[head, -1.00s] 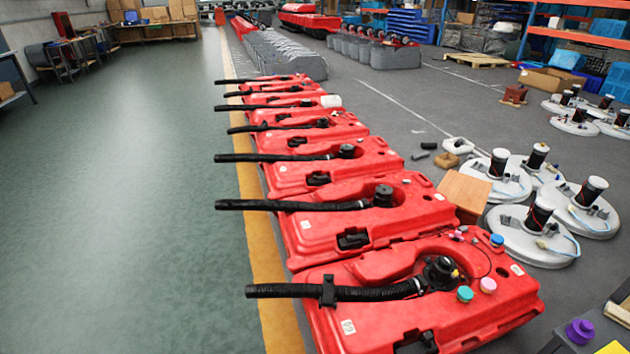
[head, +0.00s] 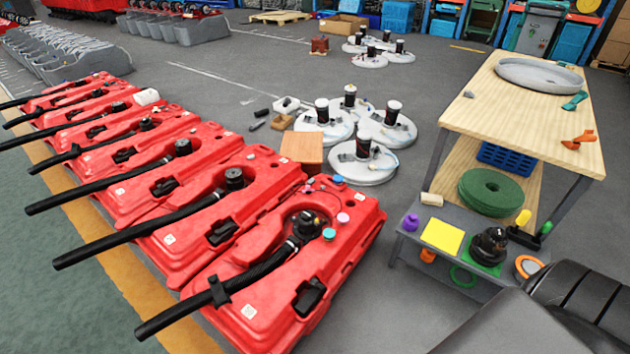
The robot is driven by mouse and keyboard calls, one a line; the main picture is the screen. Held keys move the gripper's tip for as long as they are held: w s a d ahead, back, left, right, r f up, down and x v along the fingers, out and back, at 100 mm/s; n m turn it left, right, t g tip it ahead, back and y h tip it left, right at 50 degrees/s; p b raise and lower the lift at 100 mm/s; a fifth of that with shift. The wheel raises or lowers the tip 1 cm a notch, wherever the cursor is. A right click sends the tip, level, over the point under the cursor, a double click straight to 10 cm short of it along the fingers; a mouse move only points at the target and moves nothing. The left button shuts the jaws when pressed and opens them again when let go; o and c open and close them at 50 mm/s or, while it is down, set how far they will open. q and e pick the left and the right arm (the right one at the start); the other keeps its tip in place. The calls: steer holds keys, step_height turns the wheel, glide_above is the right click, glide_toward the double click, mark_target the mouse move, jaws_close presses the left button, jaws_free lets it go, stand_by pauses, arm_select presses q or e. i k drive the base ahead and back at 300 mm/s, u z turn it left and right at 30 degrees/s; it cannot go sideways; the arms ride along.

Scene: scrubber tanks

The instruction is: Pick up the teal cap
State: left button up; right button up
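The teal cap (head: 329,234) is a small round cap on top of the nearest red tank (head: 355,240), close to the tank's right side. A pink cap (head: 343,217) is just behind it, and a blue cap (head: 337,180) is farther back on the same tank. A black fitting with a ribbed hose (head: 255,270) is to the left of the teal cap. Neither of my grippers is in view.
A row of red tanks runs to the back left. Bare grey floor lies between tank and table. A dark bulky shape fills the bottom right corner.

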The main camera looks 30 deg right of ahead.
mark_target(329, 234)
steer(key=z, duration=1.1)
